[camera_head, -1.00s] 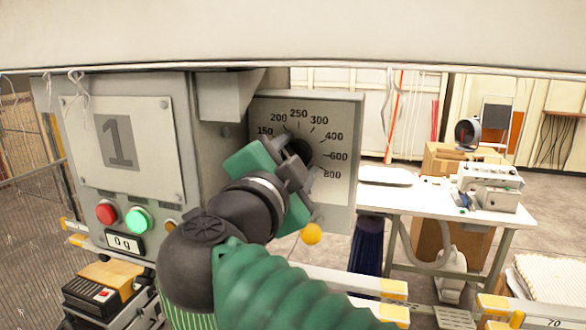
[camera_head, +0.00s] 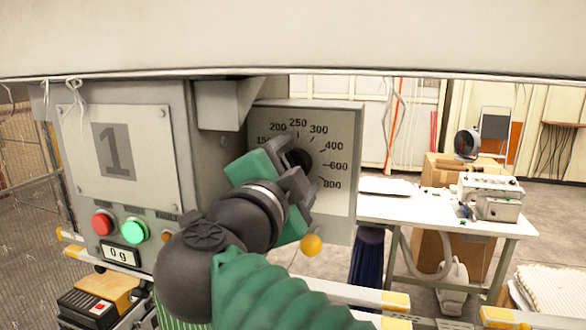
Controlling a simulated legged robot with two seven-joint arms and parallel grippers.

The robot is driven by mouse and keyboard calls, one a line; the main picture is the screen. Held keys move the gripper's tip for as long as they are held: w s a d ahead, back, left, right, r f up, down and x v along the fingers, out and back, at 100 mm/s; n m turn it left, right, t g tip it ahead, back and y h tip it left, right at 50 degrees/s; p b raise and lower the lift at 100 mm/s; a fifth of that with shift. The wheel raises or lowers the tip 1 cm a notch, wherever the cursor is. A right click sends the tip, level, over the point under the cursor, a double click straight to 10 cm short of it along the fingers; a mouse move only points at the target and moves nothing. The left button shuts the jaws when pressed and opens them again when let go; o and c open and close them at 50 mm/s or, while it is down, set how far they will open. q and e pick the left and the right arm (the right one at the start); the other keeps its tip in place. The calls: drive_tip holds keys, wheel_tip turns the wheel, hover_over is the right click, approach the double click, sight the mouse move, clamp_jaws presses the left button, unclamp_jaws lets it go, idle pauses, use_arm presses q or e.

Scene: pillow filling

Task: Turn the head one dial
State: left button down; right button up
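The dial panel (camera_head: 338,188) is a grey plate with black numbers from 150 to 800 around a dark round dial (camera_head: 300,158). It is fixed to the right of the grey box (camera_head: 120,158) marked "1". My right gripper (camera_head: 298,165) is at the dial, with its grey fingers in front of the knob's lower left side. The gripper and its green and black wrist cover the dial's left and lower part. Whether the fingers touch or clasp the knob is hidden. My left gripper is not in view.
The box carries a red button (camera_head: 102,223), a lit green button (camera_head: 134,231) and a display (camera_head: 121,254) reading "0 g". A white table (camera_head: 400,209) with a sewing machine (camera_head: 490,196) stands at the right.

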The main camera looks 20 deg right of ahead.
drive_tip(key=b+v, duration=0.4)
drive_tip(key=v, duration=1.2)
drive_tip(key=shift+s+a, duration=0.2)
drive_tip(key=shift+a, duration=0.15)
drive_tip(key=shift+d+f, duration=0.1)
drive_tip(key=shift+f, duration=0.05)
